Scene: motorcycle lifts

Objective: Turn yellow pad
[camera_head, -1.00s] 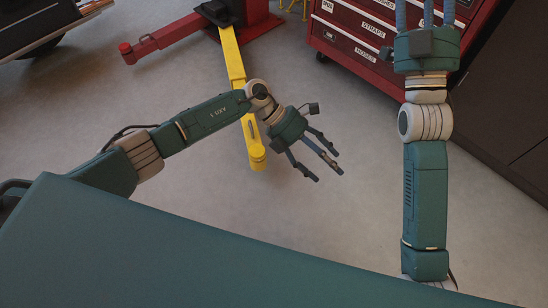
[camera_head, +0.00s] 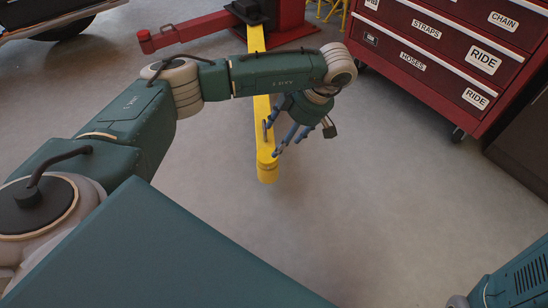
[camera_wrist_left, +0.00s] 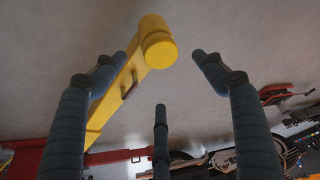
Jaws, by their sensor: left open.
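The yellow pad (camera_head: 267,172) is a short round cylinder at the near end of a long yellow lift arm (camera_head: 262,112). In the left wrist view the pad (camera_wrist_left: 160,50) shows at the top, beyond my fingertips, with the yellow arm running down to the left. My left gripper (camera_head: 282,140) is open and empty beside the near end of the yellow arm, with its fingers pointing down. In the wrist view its fingers (camera_wrist_left: 160,72) are spread and apart from the pad. My right gripper is outside the frame.
A red lift base (camera_head: 285,18) with a red arm (camera_head: 180,36) stands at the back. A red drawer cabinet (camera_head: 430,60) is at the right. Part of a wheeled vehicle (camera_head: 70,28) shows at the upper left. The grey floor (camera_head: 380,200) in front is clear.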

